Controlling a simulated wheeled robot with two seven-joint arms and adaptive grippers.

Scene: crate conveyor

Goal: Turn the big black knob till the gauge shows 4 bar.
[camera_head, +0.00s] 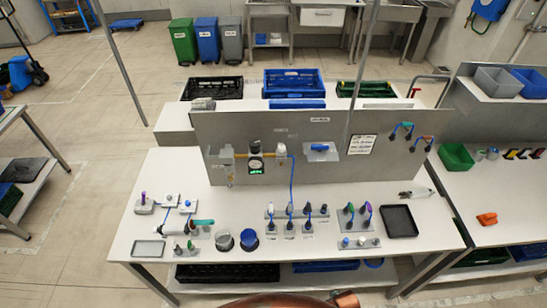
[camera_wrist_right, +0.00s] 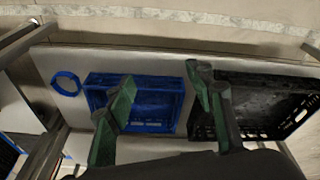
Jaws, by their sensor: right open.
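The gauge (camera_head: 256,167) with a lit green readout hangs on the grey back panel, left of the panel's middle. Its digits are too small to read. A dark, round knob (camera_head: 254,145) shows just above it, small in the head view; its turned position cannot be made out. My right gripper (camera_wrist_right: 162,76) shows in the right wrist view, its two green-padded fingers spread with nothing between them. It is over the low crates, away from the knob. Only a copper-coloured part of my own arm shows at the bottom of the head view. My left gripper is not in view.
The white worktable (camera_head: 130,225) carries several fittings, two round pots and a black tray (camera_head: 399,221). A blue hose runs down from the panel. A blue crate (camera_wrist_right: 148,126), a black crate (camera_wrist_right: 292,92) and a blue ring (camera_wrist_right: 66,83) show below.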

